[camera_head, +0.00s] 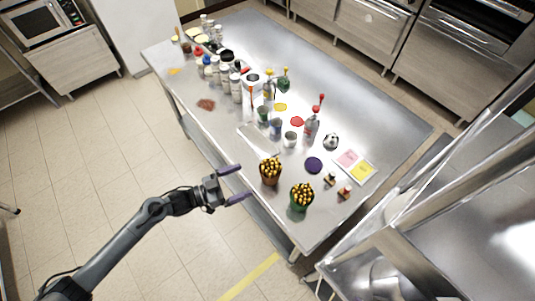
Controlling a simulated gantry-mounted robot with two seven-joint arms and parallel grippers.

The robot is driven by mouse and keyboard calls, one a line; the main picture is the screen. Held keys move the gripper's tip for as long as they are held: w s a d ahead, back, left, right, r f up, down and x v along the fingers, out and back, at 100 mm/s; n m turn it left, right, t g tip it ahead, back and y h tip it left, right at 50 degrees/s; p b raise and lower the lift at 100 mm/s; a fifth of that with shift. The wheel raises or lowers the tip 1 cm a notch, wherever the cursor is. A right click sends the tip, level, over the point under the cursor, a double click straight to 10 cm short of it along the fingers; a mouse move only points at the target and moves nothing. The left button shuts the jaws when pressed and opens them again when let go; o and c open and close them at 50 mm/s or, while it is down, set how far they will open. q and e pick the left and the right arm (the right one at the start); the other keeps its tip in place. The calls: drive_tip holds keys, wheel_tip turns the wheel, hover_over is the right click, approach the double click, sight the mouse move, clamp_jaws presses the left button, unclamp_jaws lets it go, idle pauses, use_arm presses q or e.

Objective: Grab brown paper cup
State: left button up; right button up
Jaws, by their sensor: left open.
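A brown cup (270,180) filled with yellow-tipped sticks stands upright on the metal table (370,100), near its front edge. A green cup (300,207) with similar contents stands to its right and nearer. My left gripper (243,182) comes in from the left and is open, with its two purple fingers pointing right toward the brown cup. The fingers are apart from the cup, just left of it, and nothing is between them. Their height relative to the cup is hard to tell. My right gripper is not in view.
Several small cups and a red-topped bottle (312,128) stand behind the brown cup. A dark purple disc (313,165), small bottles and pink and yellow cards (354,166) lie to the right. Several jars and bottles line the far left. Floor is open on the left.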

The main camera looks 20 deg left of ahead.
sight(261, 169)
use_arm(q)
drive_tip(key=shift+m, duration=0.3)
drive_tip(key=w+b, duration=0.1)
drive_tip(key=w+d+b, duration=0.1)
drive_tip(key=w, duration=0.1)
drive_tip(key=w+d+b, duration=0.1)
drive_tip(key=shift+w+d+r, duration=0.1)
drive_tip(key=shift+w+d, duration=0.05)
drive_tip(key=shift+w, duration=0.05)
drive_tip(key=shift+b+x, duration=0.3)
drive_tip(key=shift+x, duration=0.5)
drive_tip(key=shift+w+d, duration=0.15)
drive_tip(key=shift+w, duration=0.05)
drive_tip(key=b+x, duration=0.3)
drive_tip(key=x, duration=0.1)
drive_tip(key=shift+w+d, duration=0.25)
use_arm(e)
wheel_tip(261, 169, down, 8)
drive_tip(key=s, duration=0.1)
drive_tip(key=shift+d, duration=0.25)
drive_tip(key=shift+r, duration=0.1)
